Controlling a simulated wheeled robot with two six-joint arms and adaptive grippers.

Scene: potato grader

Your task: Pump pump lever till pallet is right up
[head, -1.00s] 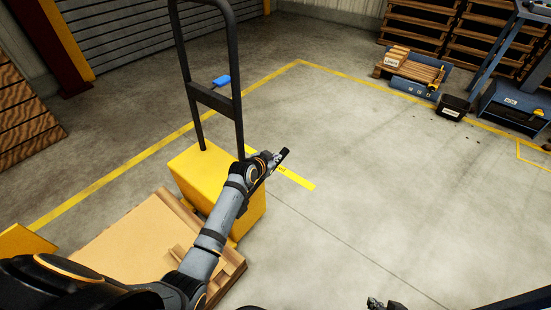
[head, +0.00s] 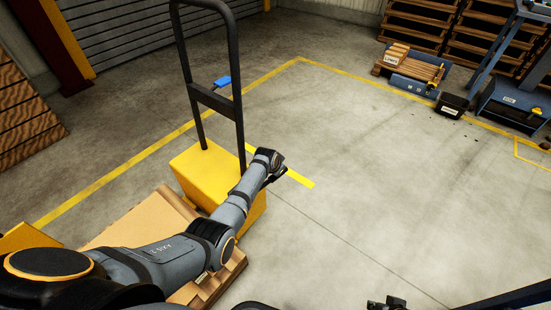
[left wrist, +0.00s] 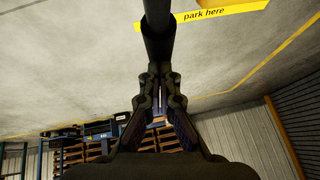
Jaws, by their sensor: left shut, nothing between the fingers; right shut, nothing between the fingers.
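A yellow pallet truck body (head: 205,172) with a tall black handle frame (head: 237,120) stands left of centre. A blue-tipped part (head: 222,82) sits on the frame. The wooden pallet (head: 228,274) with a tan box-like load (head: 135,217) lies in front, partly hidden by my left arm. My left gripper (head: 276,176) is beside the truck's right side. In the left wrist view my left gripper (left wrist: 158,72) is shut, and a dark round bar (left wrist: 157,30) runs up from its fingertips; I cannot tell whether they touch. My right gripper (head: 388,303) is shut at the bottom edge.
A yellow floor line (head: 170,143) bounds the bay; a "park here" mark (left wrist: 203,15) shows in the left wrist view. The middle floor is clear.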

